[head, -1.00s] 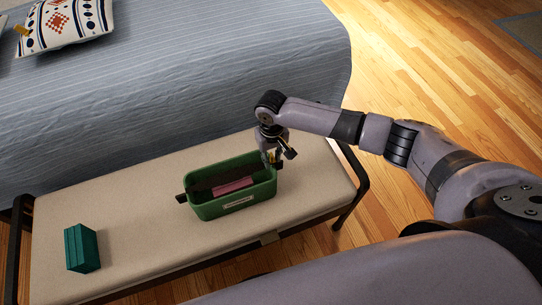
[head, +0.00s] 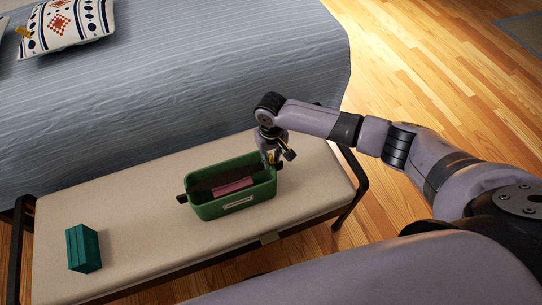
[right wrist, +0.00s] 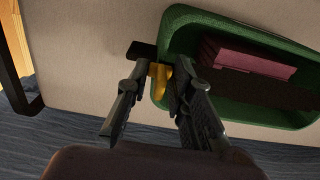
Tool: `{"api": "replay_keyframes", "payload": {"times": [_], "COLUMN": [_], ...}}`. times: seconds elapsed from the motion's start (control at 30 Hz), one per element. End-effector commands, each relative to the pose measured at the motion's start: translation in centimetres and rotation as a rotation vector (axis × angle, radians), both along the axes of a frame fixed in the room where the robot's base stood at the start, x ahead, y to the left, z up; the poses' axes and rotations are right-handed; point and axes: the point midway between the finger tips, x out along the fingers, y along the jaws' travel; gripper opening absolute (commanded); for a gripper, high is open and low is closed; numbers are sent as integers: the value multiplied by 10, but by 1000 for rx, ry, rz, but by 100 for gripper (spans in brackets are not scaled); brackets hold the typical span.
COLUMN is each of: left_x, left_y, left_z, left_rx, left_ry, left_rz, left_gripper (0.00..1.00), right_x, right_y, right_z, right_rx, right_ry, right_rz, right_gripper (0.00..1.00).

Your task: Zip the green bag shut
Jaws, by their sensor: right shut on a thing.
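The green bag (head: 239,203) stands on the beige bench top, its top open. A pink thing (head: 234,186) lies inside it, and a dark strip runs along the opening. My right gripper (head: 272,163) is at the bag's right end. In the right wrist view the gripper (right wrist: 155,88) is shut on a yellow pull tab (right wrist: 158,79) at the end of the green bag (right wrist: 178,22). The pink thing (right wrist: 247,60) shows inside there too. My left gripper is not in view.
The beige bench (head: 150,255) has a dark metal frame. A teal box (head: 83,249) stands on its left part. A bed with a blue striped cover (head: 190,90) is behind the bench. Wood floor (head: 430,90) is clear to the right.

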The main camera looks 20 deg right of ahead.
Motion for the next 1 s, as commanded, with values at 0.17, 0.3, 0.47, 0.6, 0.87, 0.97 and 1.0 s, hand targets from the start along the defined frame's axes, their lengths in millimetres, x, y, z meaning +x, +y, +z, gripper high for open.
{"api": "replay_keyframes", "payload": {"times": [0.17, 0.3, 0.47, 0.6, 0.87, 0.97, 1.0], "left_x": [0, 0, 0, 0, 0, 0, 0], "left_y": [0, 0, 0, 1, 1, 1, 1], "left_z": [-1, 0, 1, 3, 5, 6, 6], "left_rx": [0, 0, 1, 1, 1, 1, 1], "left_ry": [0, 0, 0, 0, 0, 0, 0], "left_rz": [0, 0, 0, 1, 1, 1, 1], "left_gripper": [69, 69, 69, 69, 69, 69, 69], "right_x": [-2, -2, -3, -4, -5, -6, -6], "right_y": [-1, 0, 6, 14, 27, 32, 34], "right_z": [-4, -4, -5, -5, -6, -6, -6], "right_rx": [-2, -3, -3, -2, -3, -3, -3], "right_ry": [3, 4, 6, 7, 9, 10, 10], "right_rz": [0, 1, 0, 1, 2, 1, 1], "right_gripper": [0, 0, 0, 0, 0, 0, 0]}}
